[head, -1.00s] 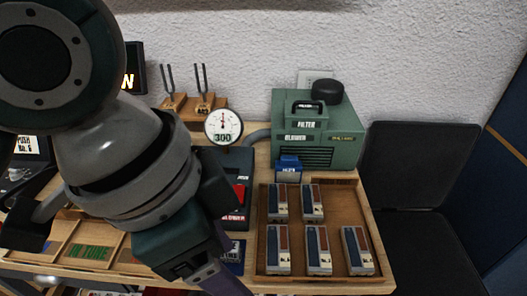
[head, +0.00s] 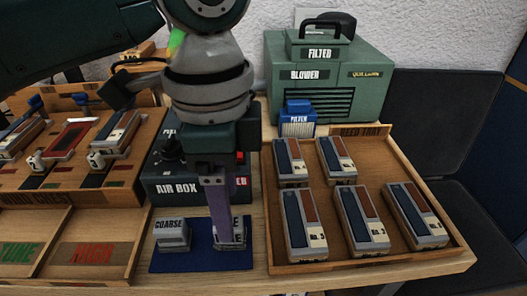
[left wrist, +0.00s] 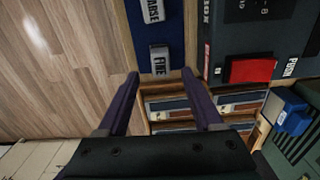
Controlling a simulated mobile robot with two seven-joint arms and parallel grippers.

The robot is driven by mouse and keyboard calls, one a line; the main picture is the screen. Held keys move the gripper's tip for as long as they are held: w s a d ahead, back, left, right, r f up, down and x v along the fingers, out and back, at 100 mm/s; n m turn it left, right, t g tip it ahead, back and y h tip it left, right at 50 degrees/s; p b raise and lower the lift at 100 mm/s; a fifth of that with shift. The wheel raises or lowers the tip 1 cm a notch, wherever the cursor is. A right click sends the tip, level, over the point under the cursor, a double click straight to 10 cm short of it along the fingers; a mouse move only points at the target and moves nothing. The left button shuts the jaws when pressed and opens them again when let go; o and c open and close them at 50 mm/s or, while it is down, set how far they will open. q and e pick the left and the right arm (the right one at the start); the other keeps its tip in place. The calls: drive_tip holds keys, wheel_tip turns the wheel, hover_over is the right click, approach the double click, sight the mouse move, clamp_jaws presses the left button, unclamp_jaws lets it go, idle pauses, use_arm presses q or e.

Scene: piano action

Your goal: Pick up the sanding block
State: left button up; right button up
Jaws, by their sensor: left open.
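Two grey sanding blocks rest on a blue mat (head: 190,263) at the table's front. The block marked COARSE (head: 173,234) is on the left in the head view; it also shows in the left wrist view (left wrist: 153,11). The block marked FINE (head: 236,238) is on the right, partly hidden by my gripper; the left wrist view shows its top (left wrist: 160,60). My left gripper (head: 222,232) points down at the FINE block. My right gripper is out of view.
A wooden tray (head: 453,246) with several striped modules stands right of the mat. The AIR BOX (head: 180,188) is just behind the mat. A green blower (head: 375,95) and a small blue filter (head: 298,118) stand farther back. Open wooden compartments (head: 45,225) lie left.

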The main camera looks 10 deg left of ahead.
use_arm(q)
wheel_tip(320, 180, down, 5)
drive_tip(key=shift+a+f+b, duration=0.1)
drive_tip(key=shift+a+b, duration=0.05)
drive_tip(key=shift+b, duration=0.35)
clamp_jaws()
idle(0.4)
